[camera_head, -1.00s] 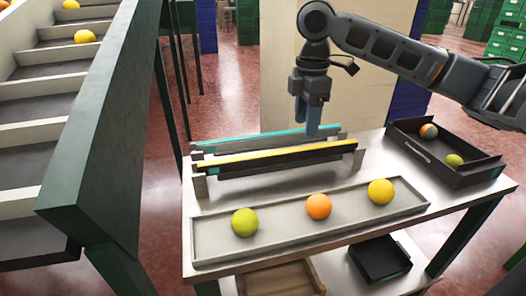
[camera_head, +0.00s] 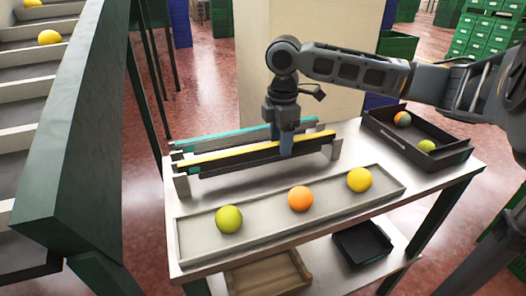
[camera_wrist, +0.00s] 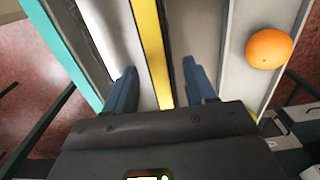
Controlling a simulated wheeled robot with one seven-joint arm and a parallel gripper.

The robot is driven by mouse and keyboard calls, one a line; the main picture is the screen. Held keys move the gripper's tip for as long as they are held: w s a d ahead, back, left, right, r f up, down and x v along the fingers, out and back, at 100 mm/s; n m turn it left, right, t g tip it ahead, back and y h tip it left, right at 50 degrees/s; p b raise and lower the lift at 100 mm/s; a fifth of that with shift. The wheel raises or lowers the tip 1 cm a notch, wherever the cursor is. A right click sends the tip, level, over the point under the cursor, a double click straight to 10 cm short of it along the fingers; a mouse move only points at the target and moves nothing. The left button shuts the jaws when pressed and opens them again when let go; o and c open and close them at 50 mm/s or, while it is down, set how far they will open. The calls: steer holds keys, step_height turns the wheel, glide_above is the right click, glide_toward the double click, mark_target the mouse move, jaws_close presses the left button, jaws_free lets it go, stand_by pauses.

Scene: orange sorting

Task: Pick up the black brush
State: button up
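A long black brush with a yellow top strip (camera_head: 225,160) lies across the holders at the table's back left. Its yellow strip also runs through the middle of the wrist view (camera_wrist: 150,45). In the wrist view my gripper (camera_wrist: 161,86) is open, one finger on each side of the yellow strip with gaps between. The lower fingertips are hard to make out. A second bar with a teal top (camera_head: 225,138) lies parallel behind it.
In front is a long grey tray (camera_head: 262,210) with a green fruit (camera_head: 229,219), an orange (camera_head: 300,198) and a yellow fruit (camera_head: 359,180). A black crate (camera_head: 397,149) with two fruits stands at the right. A stepped conveyor (camera_head: 62,150) rises at the left.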

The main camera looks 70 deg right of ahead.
jaws_close()
stand_by(0.3)
